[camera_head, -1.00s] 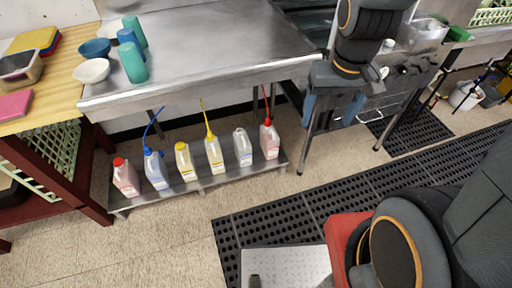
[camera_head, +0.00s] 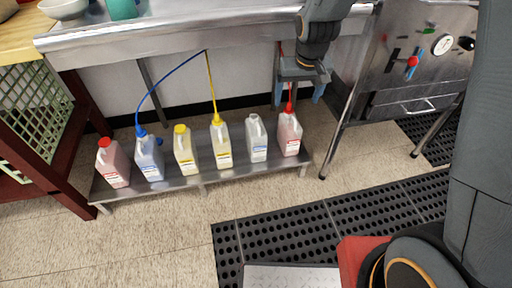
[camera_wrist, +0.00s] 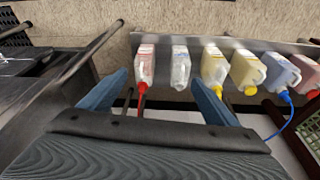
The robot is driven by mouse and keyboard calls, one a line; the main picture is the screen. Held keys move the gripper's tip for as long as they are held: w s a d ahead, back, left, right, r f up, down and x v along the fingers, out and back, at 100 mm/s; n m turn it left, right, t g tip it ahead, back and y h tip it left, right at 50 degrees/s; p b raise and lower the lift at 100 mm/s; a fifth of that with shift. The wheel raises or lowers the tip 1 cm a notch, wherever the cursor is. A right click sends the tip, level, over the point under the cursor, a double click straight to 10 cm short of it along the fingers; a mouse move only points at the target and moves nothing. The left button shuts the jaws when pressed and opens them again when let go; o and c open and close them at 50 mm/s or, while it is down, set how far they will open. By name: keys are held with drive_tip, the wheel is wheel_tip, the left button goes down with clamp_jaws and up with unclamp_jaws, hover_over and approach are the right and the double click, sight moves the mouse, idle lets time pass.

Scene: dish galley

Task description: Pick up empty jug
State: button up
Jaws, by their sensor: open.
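The empty jug (camera_head: 257,143) is a clear, pale jug with a white top and a small label. It stands upright on the low metal shelf (camera_head: 204,182), between the yellow-tubed jug (camera_head: 221,146) and the red-tubed pink jug (camera_head: 289,137). My gripper (camera_head: 298,92) is open, with blue fingers pointing down, above and to the right of the empty jug and apart from it. In the wrist view the empty jug (camera_wrist: 180,68) shows beyond the fingers, between their tips (camera_wrist: 160,82), beside the red-tubed jug (camera_wrist: 146,66). Nothing is held.
A blue-tubed jug (camera_head: 149,158), a yellow-capped jug (camera_head: 186,153) and a red-capped jug (camera_head: 112,164) stand further left on the shelf. The steel counter (camera_head: 180,30) overhangs the shelf. Thin tubes rise from some jugs. A counter leg (camera_head: 345,120) stands at right.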

drive_tip(key=n+t+b, duration=0.1)
drive_tip(key=b, duration=1.7)
hover_over(256, 129)
drive_tip(key=d, duration=0.2)
drive_tip(key=shift+y, duration=0.4)
drive_tip(key=f, duration=2.6)
drive_tip(key=shift+s+a, duration=0.25)
drive_tip(key=shift+s, duration=0.05)
drive_tip(key=shift+a+b+x, duration=0.25)
drive_tip(key=shift+b+x, duration=0.9)
drive_tip(key=shift+x, duration=0.75)
drive_tip(key=shift+a+b+x, duration=0.2)
drive_tip(key=shift+b+x, duration=0.9)
drive_tip(key=shift+x, duration=0.85)
drive_tip(key=shift+s+r, duration=0.1)
drive_tip(key=c, duration=1.5)
